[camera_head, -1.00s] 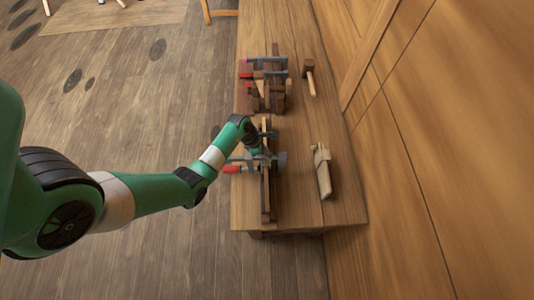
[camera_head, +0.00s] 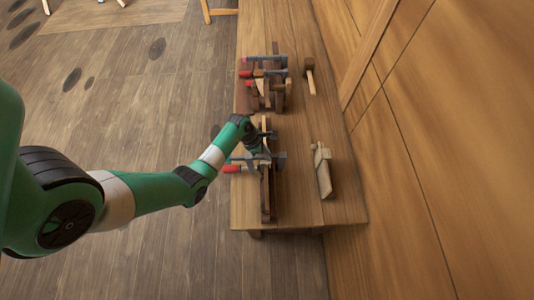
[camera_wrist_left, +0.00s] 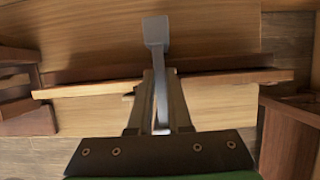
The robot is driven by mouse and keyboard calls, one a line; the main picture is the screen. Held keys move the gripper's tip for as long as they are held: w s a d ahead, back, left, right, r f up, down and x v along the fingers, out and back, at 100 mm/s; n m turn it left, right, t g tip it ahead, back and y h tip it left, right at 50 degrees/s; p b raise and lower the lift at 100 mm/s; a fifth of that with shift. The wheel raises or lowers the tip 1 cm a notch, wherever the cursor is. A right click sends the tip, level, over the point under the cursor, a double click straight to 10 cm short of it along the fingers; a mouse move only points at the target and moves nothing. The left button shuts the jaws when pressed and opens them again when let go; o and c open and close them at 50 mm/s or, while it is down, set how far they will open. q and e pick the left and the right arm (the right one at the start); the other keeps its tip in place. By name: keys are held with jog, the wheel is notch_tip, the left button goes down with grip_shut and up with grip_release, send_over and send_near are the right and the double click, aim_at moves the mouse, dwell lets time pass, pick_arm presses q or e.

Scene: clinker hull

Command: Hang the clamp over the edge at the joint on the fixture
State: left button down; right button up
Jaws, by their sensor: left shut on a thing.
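The clamp has a grey metal bar and a red handle (camera_head: 231,169). My left gripper (camera_wrist_left: 158,105) is shut on its grey bar (camera_wrist_left: 157,40), which rises between the fingers in the left wrist view. In the head view, my left gripper (camera_head: 262,153) is over the wooden fixture (camera_head: 267,200), a long narrow board assembly on the bench. The clamp lies across the fixture, with its red handle on the left and its grey jaw on the right. In the left wrist view the bar crosses the board edge (camera_wrist_left: 85,90). I cannot tell whether it rests on it. My right gripper is not in view.
A rack with other red-handled clamps (camera_head: 277,72) stands farther along the bench (camera_head: 330,211). A mallet (camera_head: 309,75) and a pale wooden piece (camera_head: 323,172) lie on the right side. Bare bench separates them from the fixture. A wooden wall rises at the right.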

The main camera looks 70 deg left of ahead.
pick_arm(q)
jog(key=shift+s+a+r+p, duration=0.1)
jog(key=shift+s+a+p, duration=0.05)
jog(key=shift+s+p, duration=0.2)
jog(key=c, duration=0.8)
grip_release()
jog(key=shift+o, duration=0.2)
jog(key=p+v, duration=0.2)
jog(key=v, duration=0.9)
jog(key=shift+r, duration=0.25)
jog(key=shift+s, duration=0.1)
